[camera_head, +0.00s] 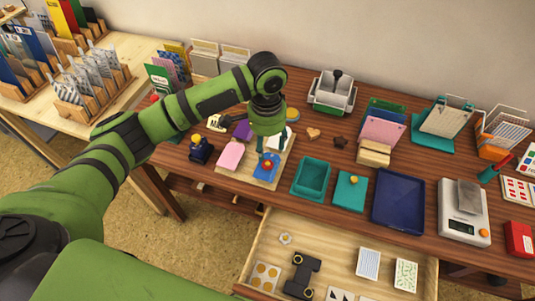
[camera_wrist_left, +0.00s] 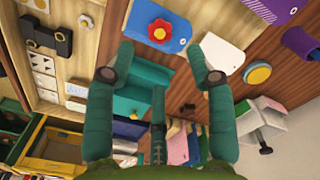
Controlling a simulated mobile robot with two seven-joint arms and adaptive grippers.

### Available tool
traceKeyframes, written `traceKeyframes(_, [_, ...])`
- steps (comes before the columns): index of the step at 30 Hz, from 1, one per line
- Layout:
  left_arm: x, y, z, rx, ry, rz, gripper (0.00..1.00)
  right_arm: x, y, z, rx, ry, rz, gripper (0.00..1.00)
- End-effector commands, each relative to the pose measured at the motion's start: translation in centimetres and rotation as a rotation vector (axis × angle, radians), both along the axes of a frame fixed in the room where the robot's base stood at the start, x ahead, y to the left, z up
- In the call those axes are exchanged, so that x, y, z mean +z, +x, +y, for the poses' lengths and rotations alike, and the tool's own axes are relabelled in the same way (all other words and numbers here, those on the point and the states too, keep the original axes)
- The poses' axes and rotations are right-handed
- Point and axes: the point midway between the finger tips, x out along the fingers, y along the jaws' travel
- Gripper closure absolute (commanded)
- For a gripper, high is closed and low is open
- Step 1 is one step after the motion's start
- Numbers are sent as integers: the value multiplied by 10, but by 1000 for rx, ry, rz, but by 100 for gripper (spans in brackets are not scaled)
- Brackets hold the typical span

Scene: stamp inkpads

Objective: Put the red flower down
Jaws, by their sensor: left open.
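The red flower (camera_head: 267,164) lies on a blue tag (camera_head: 261,175) on a pale wooden board (camera_head: 232,179) on the table. In the left wrist view the red flower (camera_wrist_left: 161,31), with a yellow centre, rests on the blue tag (camera_wrist_left: 178,43). My left gripper (camera_head: 269,147) is just above and behind the flower in the head view. In the left wrist view its fingers (camera_wrist_left: 161,75) are spread wide, with nothing between the tips, and the flower is beyond them. My right gripper is not in view.
A teal open box (camera_head: 311,178) and a teal lidded box (camera_head: 350,190) stand to the right, then a blue tray (camera_head: 398,200). An open drawer (camera_head: 330,233) juts out in front.

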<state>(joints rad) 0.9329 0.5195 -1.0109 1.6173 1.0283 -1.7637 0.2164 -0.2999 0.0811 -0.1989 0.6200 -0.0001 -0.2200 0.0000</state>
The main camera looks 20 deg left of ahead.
Motion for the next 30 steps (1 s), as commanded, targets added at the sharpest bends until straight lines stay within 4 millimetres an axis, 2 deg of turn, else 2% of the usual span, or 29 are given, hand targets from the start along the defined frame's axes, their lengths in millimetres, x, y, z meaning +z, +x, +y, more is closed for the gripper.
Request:
traceKeyframes(4, [27,0,0,0,0,-2,45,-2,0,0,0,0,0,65])
traceKeyframes(10, [45,0,0,0,0,0,45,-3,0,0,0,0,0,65])
traceKeyframes(26, [48,0,0,0,1,1,45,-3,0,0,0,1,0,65])
traceKeyframes(30, [38,-6,-7,-13,-15,-2,45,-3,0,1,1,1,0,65])
